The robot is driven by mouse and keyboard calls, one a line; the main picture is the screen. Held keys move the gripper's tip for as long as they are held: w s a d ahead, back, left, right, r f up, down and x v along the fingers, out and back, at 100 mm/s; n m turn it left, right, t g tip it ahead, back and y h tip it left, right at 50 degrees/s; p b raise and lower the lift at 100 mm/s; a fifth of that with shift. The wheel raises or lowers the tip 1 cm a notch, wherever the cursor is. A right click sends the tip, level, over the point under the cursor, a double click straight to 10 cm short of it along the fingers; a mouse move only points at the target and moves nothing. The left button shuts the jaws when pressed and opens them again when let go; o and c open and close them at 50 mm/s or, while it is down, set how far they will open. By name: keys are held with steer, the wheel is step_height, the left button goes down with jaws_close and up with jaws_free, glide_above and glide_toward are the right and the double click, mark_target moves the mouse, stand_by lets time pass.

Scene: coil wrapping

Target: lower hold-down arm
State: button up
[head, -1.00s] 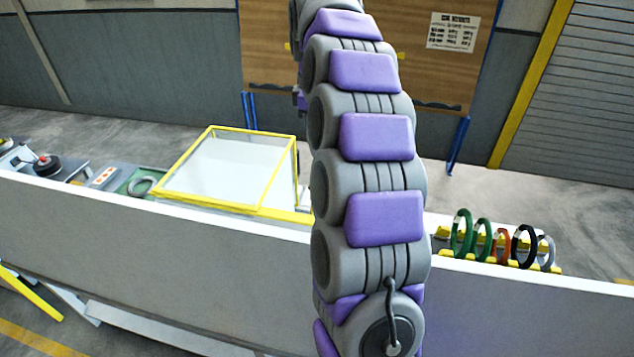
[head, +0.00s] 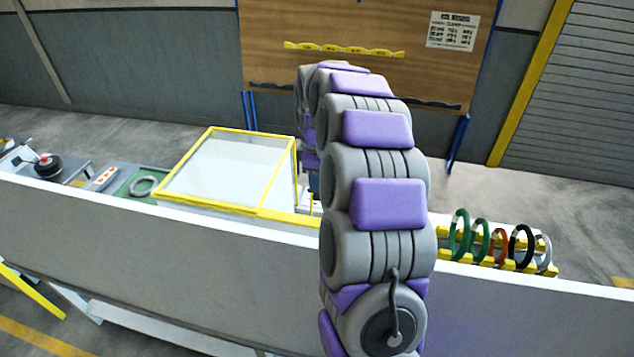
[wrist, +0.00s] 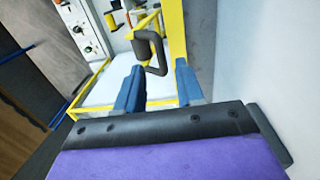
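In the wrist view, the two blue fingers of my gripper (wrist: 160,66) are apart with nothing held between them. A dark looped handle (wrist: 160,55) on a yellow bar shows just ahead of the fingertips, roughly in line with the gap; I cannot tell whether they touch. I cannot tell for certain that this handle belongs to the hold-down arm. In the head view, the yellow-framed clear guard (head: 222,170) stands on the bench left of my arm. The gripper is mostly hidden behind my arm there.
A grey ring coil (head: 143,186) lies on a green surface left of the guard. Several coloured coils (head: 500,243) stand on a yellow rack at right. A long pale panel (head: 160,240) runs across the front. A panel with knobs (wrist: 85,35) shows in the wrist view.

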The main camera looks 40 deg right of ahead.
steer(key=shift+f, duration=1.5)
jaws_close()
steer(key=shift+d, duration=0.1)
